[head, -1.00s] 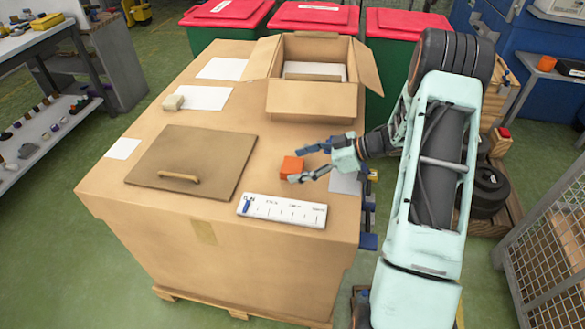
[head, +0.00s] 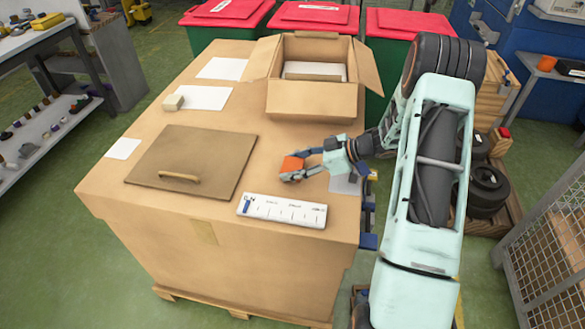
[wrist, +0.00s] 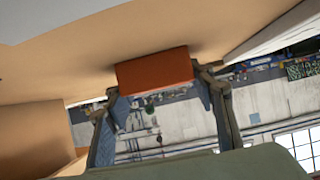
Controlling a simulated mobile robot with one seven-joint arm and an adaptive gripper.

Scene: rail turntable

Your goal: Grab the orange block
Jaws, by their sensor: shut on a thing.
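The orange block (head: 292,164) is on the cardboard-coloured top of the large box, right of the lid with a handle. My gripper (head: 294,168) reaches in from the right with its fingers on either side of the block, shut on it. In the wrist view the orange block (wrist: 155,72) sits between the two fingertips of my gripper (wrist: 158,90), close against the tan surface. I cannot tell whether the block still touches that surface.
A flat brown lid (head: 205,150) lies to the left. An open carton (head: 312,100) stands behind. A small beige block (head: 173,102) and white sheets (head: 206,98) lie at the back left.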

